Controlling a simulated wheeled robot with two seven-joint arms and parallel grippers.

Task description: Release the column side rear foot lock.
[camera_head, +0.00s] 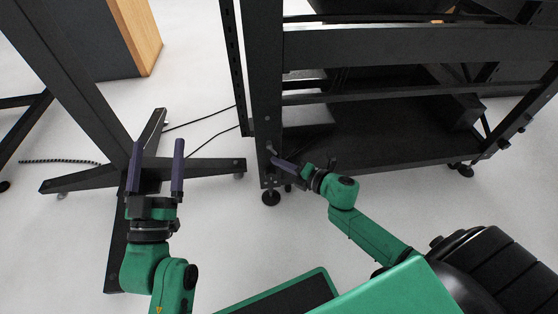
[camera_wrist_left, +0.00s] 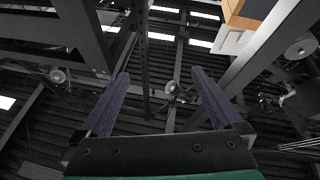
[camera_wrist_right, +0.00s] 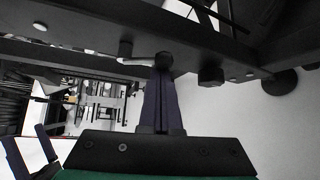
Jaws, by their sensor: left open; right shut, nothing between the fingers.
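A dark upright post (camera_head: 265,100) of the black frame ends near the floor in a round foot (camera_head: 271,198). A small grey lever (camera_head: 270,149) sits low on this post. It also shows in the right wrist view (camera_wrist_right: 140,58), beside dark bolt-like parts. My right gripper (camera_head: 273,158) is shut and empty, its purple fingertips against or very close to the lever; contact is unclear. These fingers (camera_wrist_right: 163,72) point at the lever's end in the right wrist view. My left gripper (camera_head: 158,145) is open and empty, pointing up, away from the post. Which part is the lock itself is unclear.
The black frame's lower shelf (camera_head: 380,135) extends right of the post. A separate black stand with crossed legs (camera_head: 75,180) is on the floor behind my left gripper. Thin cables (camera_head: 210,143) run across the floor. A wood-edged cabinet (camera_head: 138,35) stands at the back left.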

